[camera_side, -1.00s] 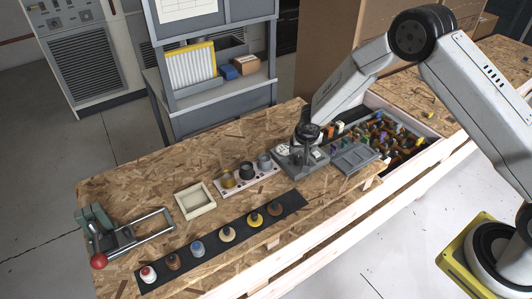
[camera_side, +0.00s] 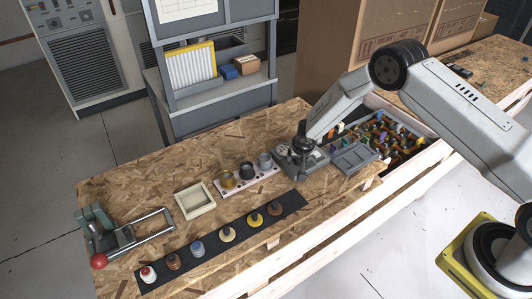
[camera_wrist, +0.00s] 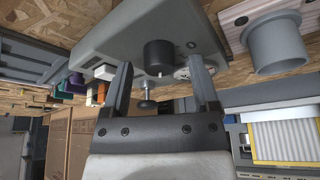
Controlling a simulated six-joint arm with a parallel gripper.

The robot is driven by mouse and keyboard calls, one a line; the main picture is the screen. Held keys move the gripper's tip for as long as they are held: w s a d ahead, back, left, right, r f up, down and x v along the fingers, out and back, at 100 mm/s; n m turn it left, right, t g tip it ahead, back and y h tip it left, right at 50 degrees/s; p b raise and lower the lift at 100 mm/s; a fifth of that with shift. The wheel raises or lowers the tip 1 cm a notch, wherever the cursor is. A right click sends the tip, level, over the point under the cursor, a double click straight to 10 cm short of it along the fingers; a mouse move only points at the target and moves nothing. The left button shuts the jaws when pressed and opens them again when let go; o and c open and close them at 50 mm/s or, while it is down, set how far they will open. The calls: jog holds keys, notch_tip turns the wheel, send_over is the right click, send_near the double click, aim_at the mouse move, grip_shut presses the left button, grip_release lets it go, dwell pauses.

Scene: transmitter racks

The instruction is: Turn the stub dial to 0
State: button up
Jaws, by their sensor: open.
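A grey control box (camera_side: 283,162) sits near the far end of the board bench, with pale dial faces on top. In the wrist view the box (camera_wrist: 100,35) carries a black cylindrical knob (camera_wrist: 160,55), which looks like the stub dial, and a pale round scale (camera_wrist: 190,70) beside it. My gripper (camera_wrist: 160,66) is open, with one finger on each side of the black knob and gaps showing between. I cannot read the dial's setting. A smaller dark knob on a metal stem (camera_wrist: 147,88) shows between the fingers. In the side view my gripper (camera_side: 304,146) is over the box.
A grey tray (camera_side: 355,158) lies right of the box, before a bin of coloured parts (camera_side: 400,133). Left of the box, a pale rack (camera_side: 246,184) holds several cups. A dark strip (camera_side: 290,203) with several bottles runs along the front. A toggle clamp (camera_side: 110,240) is far left.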

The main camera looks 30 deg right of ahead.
jog(key=shift+f, duration=0.1)
grip_shut()
dwell(0.3)
jog(key=shift+d, duration=0.1)
jog(key=shift+n+y, duration=0.5)
jog(key=shift+n, duration=0.8)
jog(key=shift+n+t+y, duration=0.3)
jog(key=shift+n, duration=0.7)
